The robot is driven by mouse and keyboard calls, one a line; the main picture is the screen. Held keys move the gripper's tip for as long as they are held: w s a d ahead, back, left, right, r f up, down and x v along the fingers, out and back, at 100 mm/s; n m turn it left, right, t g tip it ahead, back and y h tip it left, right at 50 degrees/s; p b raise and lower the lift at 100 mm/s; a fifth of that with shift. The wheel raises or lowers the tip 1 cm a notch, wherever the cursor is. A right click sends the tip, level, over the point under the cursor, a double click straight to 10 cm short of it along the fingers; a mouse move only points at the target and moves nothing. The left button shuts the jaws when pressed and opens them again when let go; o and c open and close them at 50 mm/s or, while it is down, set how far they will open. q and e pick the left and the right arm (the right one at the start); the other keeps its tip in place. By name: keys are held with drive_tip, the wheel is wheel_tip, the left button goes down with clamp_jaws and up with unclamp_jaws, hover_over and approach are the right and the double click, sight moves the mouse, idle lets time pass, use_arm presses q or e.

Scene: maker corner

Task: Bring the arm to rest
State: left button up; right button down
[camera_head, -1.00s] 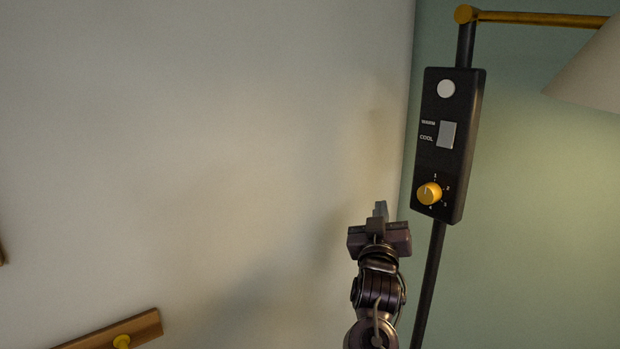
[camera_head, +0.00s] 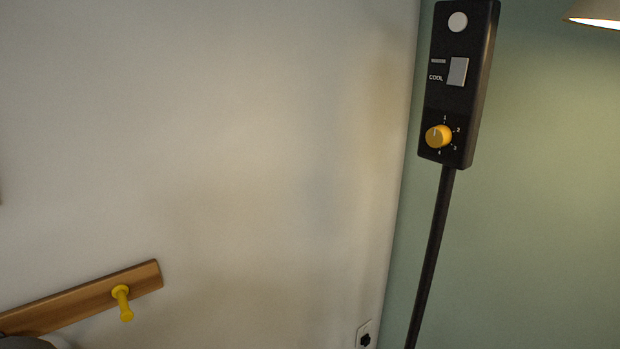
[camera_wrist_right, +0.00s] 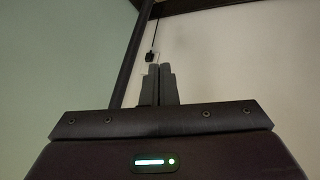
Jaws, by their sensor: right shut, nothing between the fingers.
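My right gripper (camera_wrist_right: 159,84) shows in the right wrist view, its two dark fingers together with nothing between them. It points at the pale wall and touches nothing that I can see. The head view shows neither of my grippers. In the head view a black control box (camera_head: 461,85) on the lamp's pole has a round white button, a grey rocker switch and a yellow knob (camera_head: 438,136). The knob's pointer is near the 1 mark.
The black lamp pole (camera_head: 432,255) runs down near the wall corner; it also shows in the right wrist view (camera_wrist_right: 131,55). A lamp shade (camera_head: 597,13) is at top right. A wooden rail (camera_head: 75,302) with a yellow peg is at lower left. A wall socket (camera_head: 364,335) is low.

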drive_tip(key=s+d+f+g+b, duration=0.1)
drive_tip(key=s+f, duration=0.5)
drive_tip(key=s, duration=0.6)
drive_tip(key=s+d+f+g+b, duration=0.1)
drive_tip(key=s+f+g, duration=0.3)
drive_tip(key=s, duration=0.9)
drive_tip(key=s+d+f+m+g+y+b, duration=0.1)
drive_tip(key=s+f+g, duration=0.1)
drive_tip(key=s+f, duration=0.7)
drive_tip(key=s, duration=0.3)
drive_tip(key=shift+s+f, duration=0.35)
drive_tip(key=shift+s, duration=0.05)
